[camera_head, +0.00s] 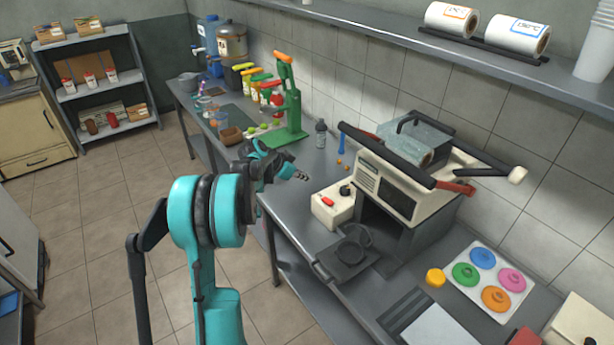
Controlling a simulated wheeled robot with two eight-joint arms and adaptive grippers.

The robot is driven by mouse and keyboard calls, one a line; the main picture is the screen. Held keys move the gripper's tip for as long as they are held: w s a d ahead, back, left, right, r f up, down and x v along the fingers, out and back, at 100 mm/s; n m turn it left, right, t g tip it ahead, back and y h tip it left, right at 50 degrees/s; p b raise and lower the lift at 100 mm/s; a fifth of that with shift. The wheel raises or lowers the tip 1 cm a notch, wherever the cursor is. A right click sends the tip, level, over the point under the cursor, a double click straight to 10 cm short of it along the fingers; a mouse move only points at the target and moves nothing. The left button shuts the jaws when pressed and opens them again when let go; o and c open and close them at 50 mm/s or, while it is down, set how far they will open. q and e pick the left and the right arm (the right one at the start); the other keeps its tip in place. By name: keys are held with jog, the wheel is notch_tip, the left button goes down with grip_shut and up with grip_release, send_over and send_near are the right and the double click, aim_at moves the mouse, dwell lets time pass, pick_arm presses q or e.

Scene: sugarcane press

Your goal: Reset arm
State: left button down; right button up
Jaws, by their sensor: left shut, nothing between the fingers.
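My left gripper (300,176) is shut and empty. It is held above the front edge of the grey counter (290,222), to the left of the sugarcane press. My teal left arm comes up from the bottom of the view, bent at a large round joint. The press (408,178) is a cream and dark machine with black and red handles on top, standing on the counter to the right of the gripper. The gripper is apart from it. My right gripper does not show.
A small cream box with a red switch (332,206) and a dark pan (350,252) stand near the gripper. A green hand press (288,105) and fruit are farther back. A wall shelf (440,50) runs above. The tiled floor is open at left.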

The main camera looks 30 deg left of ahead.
pick_arm(q)
jog(key=shift+d, duration=0.1)
jog(key=s+d+r+n+g+y+b, duration=0.1)
jog(key=s+d+r, duration=0.2)
jog(key=s+d, duration=0.45)
jog(key=s+d+r+n+g+b, duration=0.1)
jog(key=s+d+r, duration=0.25)
jog(key=d, duration=0.65)
jog(key=s+d+f+n, duration=0.1)
jog(key=s+d+f, duration=0.1)
jog(key=s, duration=0.5)
jog(key=s+d+f+n+y+b, duration=0.1)
jog(key=s+d+f, duration=0.1)
jog(key=s+d, duration=0.2)
jog(key=s+d+f+y, duration=0.1)
jog(key=s+d, duration=0.3)
jog(key=s, duration=0.6)
jog(key=shift+f+n+t+b, duration=0.3)
jog(key=shift+f+n+b, duration=0.1)
jog(key=shift+f, duration=0.35)
jog(key=c, duration=2.3)
grip_release()
